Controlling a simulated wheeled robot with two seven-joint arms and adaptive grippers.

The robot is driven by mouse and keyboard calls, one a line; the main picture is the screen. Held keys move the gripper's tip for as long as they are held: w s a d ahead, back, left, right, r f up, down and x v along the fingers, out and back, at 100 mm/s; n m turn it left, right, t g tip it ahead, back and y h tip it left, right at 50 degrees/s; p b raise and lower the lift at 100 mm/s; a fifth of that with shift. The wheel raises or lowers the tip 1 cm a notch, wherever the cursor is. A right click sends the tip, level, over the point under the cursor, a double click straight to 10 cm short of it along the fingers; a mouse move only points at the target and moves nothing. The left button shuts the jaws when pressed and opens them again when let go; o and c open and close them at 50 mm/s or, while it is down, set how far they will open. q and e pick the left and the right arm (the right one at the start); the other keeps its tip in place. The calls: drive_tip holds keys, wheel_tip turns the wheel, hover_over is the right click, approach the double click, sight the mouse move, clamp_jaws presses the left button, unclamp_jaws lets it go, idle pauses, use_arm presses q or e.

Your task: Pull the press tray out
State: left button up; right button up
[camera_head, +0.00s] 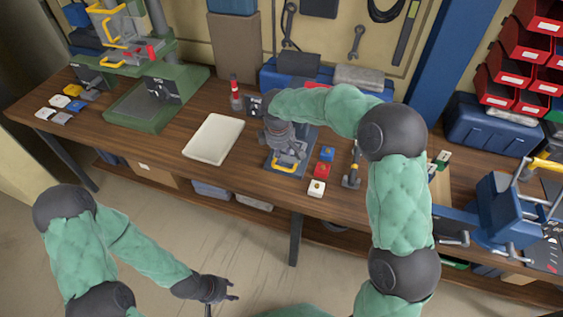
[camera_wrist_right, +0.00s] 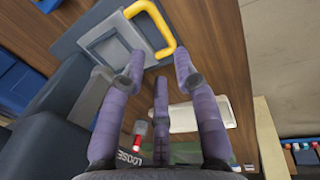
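The press tray (camera_head: 286,158) is a grey plate with a yellow handle (camera_head: 284,169) at its front, set in a small blue-grey press on the bench. In the right wrist view the tray (camera_wrist_right: 112,42) and its yellow handle (camera_wrist_right: 168,32) show just beyond the fingertips. My right gripper (camera_head: 290,153) hangs above the tray; in the wrist view its fingers (camera_wrist_right: 160,62) are spread and empty, with the handle's end between the tips. Contact with the handle cannot be told. My left gripper (camera_head: 232,289) is low in front of the bench, its fingers apart and empty.
A white tray (camera_head: 214,138) lies left of the press. A green press (camera_head: 148,103) is at left, a blue vise (camera_head: 505,212) at right. Floor before the bench is clear.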

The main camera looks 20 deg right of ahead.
sight(283, 167)
drive_tip(key=f, duration=0.2)
drive_tip(key=w+f+b, duration=0.1)
drive_tip(key=f, duration=0.2)
drive_tip(key=d+f+b, duration=0.1)
drive_tip(key=f, duration=0.2)
drive_tip(key=shift+w+f, duration=0.2)
drive_tip(key=shift+a, duration=0.1)
drive_tip(key=shift+c, duration=0.3)
clamp_jaws()
